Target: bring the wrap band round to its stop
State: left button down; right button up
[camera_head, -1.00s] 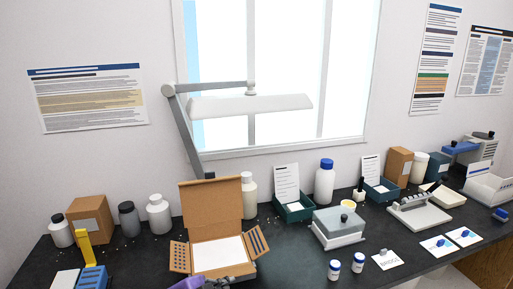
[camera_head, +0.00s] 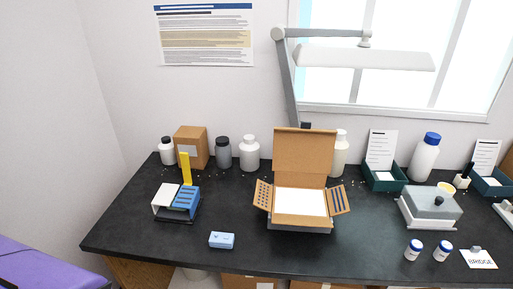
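I cannot tell for sure which part is the wrap band. A yellow strip (camera_head: 185,168) stands upright at the back of a small device with a slotted blue block (camera_head: 181,201) and a white panel (camera_head: 165,196), at the left of the bench. An open cardboard box (camera_head: 305,155) with a raised lid and spread side flaps stands at mid bench, with a white sheet (camera_head: 300,201) inside. A small light-blue box (camera_head: 222,240) lies near the front edge. Neither of my grippers is in view.
Bottles and a brown carton (camera_head: 190,147) line the back wall. A lamp (camera_head: 365,58) overhangs the bench (camera_head: 130,235). A grey-lidded box (camera_head: 431,204), two small jars (camera_head: 413,250) and a BRIDGE card (camera_head: 478,259) are at right. The bench front left is mostly clear.

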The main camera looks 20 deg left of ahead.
aim_at(184, 156)
jog(key=u, duration=1.45)
